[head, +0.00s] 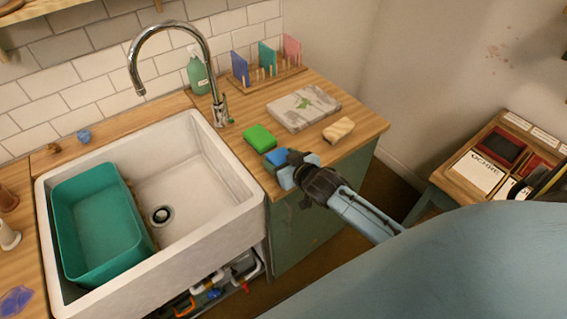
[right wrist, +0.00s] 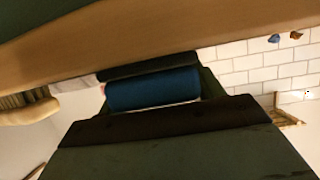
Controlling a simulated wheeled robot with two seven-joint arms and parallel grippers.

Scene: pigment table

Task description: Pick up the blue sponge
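The blue sponge (head: 276,157) lies at the front edge of the wooden counter, beside the green sponge (head: 259,138). My right gripper (head: 286,172) is at this edge and covers part of the blue sponge. In the right wrist view the blue sponge (right wrist: 153,90) shows between the dark finger pads (right wrist: 160,94), filling the visible gap. Whether both pads press on it cannot be told. The far side of the sponge is hidden. My left gripper is not in view.
A tan sponge (head: 339,130) and a marbled board (head: 303,107) lie farther back on the counter. A rack (head: 268,80) holds coloured cards behind. The white sink (head: 190,180) with a teal tub (head: 100,225) is to the left. A side table (head: 490,165) stands at right.

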